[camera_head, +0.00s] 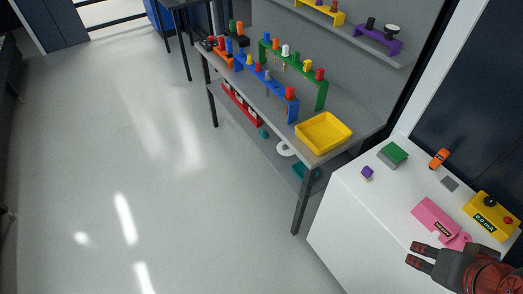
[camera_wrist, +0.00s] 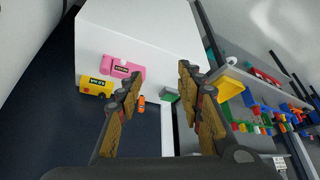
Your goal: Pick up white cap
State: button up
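A small white cap (camera_head: 285,50) stands in a row of coloured pieces on the green rack (camera_head: 321,97) on the grey workbench. I cannot make it out clearly in the wrist view. My gripper (camera_head: 419,255) is over the white cabinet at the lower right, well away from the rack. In the wrist view my gripper (camera_wrist: 158,78) has its two fingers spread wide with nothing between them.
The white cabinet (camera_head: 345,220) holds a pink block (camera_head: 436,215), a yellow box (camera_head: 491,214), a green-topped block (camera_head: 393,154) and an orange toy car (camera_head: 439,158). A yellow tray (camera_head: 324,147) and a blue rack (camera_head: 292,109) stand on the bench. The floor at left is clear.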

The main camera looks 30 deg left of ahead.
aim_at(282, 148)
jog(key=u, duration=1)
jog(key=i+j+z, duration=0.1)
jog(key=j, duration=0.3)
jog(key=i+j+z, duration=0.1)
jog(key=i+j, duration=0.2)
jog(key=i+j+z, duration=0.1)
jog(key=j, duration=0.4)
jog(key=i+j+z, duration=0.1)
jog(key=i+j, duration=0.15)
jog(key=j, duration=0.15)
jog(key=i+j+z, duration=0.1)
jog(key=j, duration=0.35)
jog(key=i+j+z, duration=0.1)
jog(key=j, duration=0.35)
jog(key=i+j+z, duration=0.15)
jog(key=j, duration=0.3)
jog(key=i+j+z, duration=0.1)
jog(key=j, duration=0.4)
